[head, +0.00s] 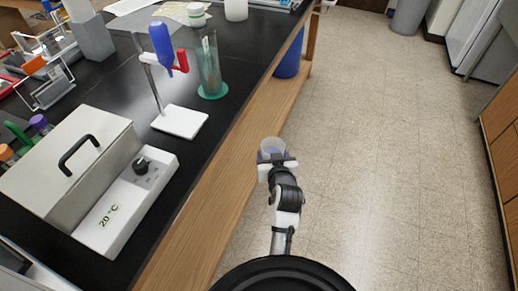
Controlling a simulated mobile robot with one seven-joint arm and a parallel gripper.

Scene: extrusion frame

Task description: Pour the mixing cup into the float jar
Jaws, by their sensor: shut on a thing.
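A small translucent cup (271,146), which looks like the mixing cup, is held in my gripper (274,158). My gripper is shut on it, out over the floor to the right of the bench edge. The cup's near side is hidden by the gripper, and its contents are too small to make out. A tall clear jar (207,58) on a round green base stands upright on the black bench, up and left of my gripper. It seems to be the float jar. The cup and the jar are well apart.
A stand with a white base (180,121) holds a blue bulb with a red part (161,45), close left of the jar. A water bath (66,168) marked 20 °C sits on the near bench. A blue bin (289,58) is beside the bench. The floor at right is clear.

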